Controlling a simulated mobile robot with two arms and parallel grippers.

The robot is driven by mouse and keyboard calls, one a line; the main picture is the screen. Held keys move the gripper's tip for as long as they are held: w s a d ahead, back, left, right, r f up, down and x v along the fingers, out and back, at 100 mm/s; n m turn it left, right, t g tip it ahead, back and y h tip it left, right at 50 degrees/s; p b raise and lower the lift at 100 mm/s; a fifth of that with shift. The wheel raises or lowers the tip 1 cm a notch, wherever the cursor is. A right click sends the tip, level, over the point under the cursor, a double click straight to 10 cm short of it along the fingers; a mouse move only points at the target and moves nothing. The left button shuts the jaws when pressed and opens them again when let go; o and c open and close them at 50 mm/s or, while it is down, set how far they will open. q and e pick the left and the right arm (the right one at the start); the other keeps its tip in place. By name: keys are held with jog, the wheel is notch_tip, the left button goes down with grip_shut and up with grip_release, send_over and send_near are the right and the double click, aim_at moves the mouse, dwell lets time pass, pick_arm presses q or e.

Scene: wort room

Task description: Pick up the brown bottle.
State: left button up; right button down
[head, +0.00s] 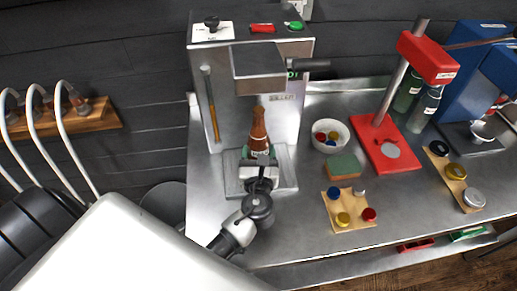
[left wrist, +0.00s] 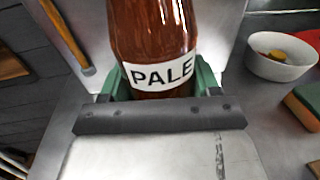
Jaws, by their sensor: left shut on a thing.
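The brown bottle (head: 258,132) stands upright on the base plate of the steel filling machine (head: 282,168), below its filling head. It has a white label reading PALE in the left wrist view (left wrist: 155,40). My left gripper (head: 260,158) reaches it from the front, and its green fingers sit on both sides of the bottle in the left wrist view (left wrist: 160,85). The gripper is shut on the bottle. The bottle's lower end is hidden behind the gripper. My right gripper is not in view.
A white bowl of caps (head: 330,146), a green-topped sponge (head: 343,167) and a wooden cap board (head: 350,220) are on the steel table to the right. A red capper stand (head: 385,146) is beyond them. Bare table (head: 290,235) lies in front.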

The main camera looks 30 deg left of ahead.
pick_arm(q)
jog(key=shift+r, duration=0.1)
jog(key=c, duration=0.3)
jog(key=shift+c, duration=0.2)
jog(key=shift+r, duration=0.65)
jog(key=b+v, duration=0.4)
jog(key=v, duration=1.4)
jog(key=shift+r, duration=0.15)
